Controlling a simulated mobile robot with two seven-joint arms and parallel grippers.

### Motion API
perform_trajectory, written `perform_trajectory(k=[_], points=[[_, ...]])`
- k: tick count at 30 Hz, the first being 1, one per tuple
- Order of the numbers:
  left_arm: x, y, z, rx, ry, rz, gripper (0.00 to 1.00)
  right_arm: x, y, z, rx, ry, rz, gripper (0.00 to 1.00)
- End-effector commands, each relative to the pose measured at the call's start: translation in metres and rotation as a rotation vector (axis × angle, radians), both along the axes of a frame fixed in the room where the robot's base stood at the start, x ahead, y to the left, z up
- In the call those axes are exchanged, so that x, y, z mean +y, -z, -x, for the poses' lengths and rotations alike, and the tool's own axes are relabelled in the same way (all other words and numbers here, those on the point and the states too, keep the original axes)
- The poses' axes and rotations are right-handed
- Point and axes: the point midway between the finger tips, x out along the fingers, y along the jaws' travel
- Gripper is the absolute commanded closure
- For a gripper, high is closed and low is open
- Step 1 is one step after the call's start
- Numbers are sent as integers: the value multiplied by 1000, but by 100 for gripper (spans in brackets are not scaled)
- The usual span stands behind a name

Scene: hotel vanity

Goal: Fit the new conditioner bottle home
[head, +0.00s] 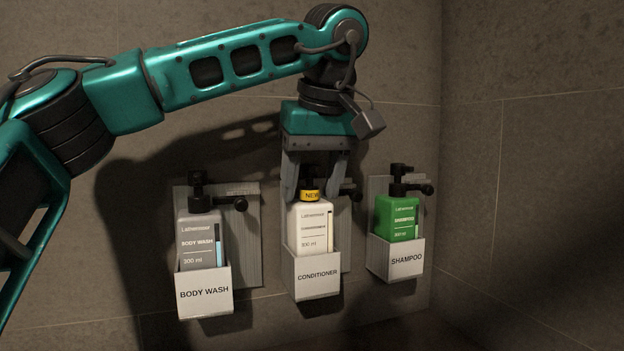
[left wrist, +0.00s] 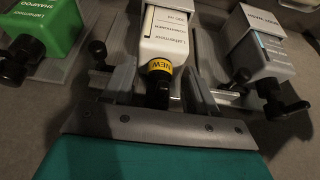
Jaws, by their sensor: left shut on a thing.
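The new conditioner bottle (head: 311,227) is white with a yellow NEW band on its neck. It stands upright with its lower part inside the white CONDITIONER holder (head: 317,278) on the wall; its base is hidden, so I cannot tell whether it touches the bottom. My left gripper (head: 314,188) reaches down from above, shut on the bottle, with one finger on each side of its upper part. In the left wrist view the bottle (left wrist: 163,48) shows between the fingers, its dark pump top pointing toward the gripper's palm.
A grey body wash bottle (head: 198,240) sits in its holder (head: 204,293) to the left. A green shampoo bottle (head: 397,218) sits in its holder (head: 396,262) to the right. Dark clamp knobs stick out beside the bottles. The right wall is bare.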

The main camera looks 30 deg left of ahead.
Motion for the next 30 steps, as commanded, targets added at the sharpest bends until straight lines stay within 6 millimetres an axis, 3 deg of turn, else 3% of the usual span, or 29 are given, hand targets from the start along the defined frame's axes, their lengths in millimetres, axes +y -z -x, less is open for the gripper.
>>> perform_trajectory(k=[22, 23, 30], points=[[0, 4, 0, -1, 0, 0, 100, 0, -4, 0, 0, 0, 0, 100], [0, 4, 0, -1, 0, 0, 40, 0, -4, 0, 0, 0, 0, 100], [0, 5, 0, 0, 0, 0, 17, 0, -4, 0, 0, 0, 0, 100]])
